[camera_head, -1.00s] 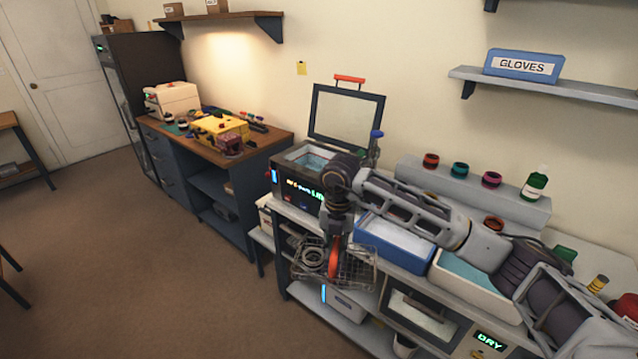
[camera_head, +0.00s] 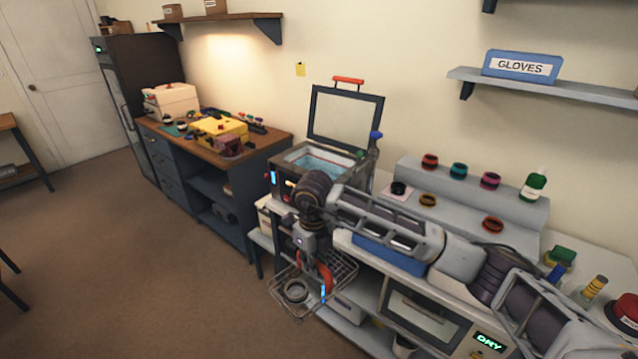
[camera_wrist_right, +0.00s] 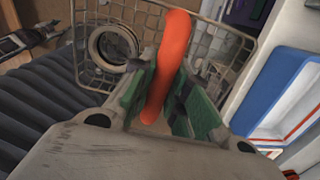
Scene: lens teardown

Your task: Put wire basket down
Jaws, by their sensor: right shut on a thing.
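The wire basket (camera_head: 342,269) hangs from my right gripper (camera_head: 318,270) in front of the bench, out over the floor side. A round ring-shaped lens part (camera_head: 296,291) lies in the basket. In the right wrist view my right gripper (camera_wrist_right: 166,110) is shut on the basket's orange-red handle (camera_wrist_right: 166,65), with green pads on both sides of it. The basket mesh (camera_wrist_right: 220,50) and the ring (camera_wrist_right: 112,47) show beyond the fingers.
The cleaner tank (camera_head: 315,160) with its lid raised stands behind my right arm. A blue tray (camera_head: 385,256) lies partly under the arm. The dryer (camera_head: 430,318) labelled DRY sits in the bench below. Lens rings line the raised grey step (camera_head: 470,195).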

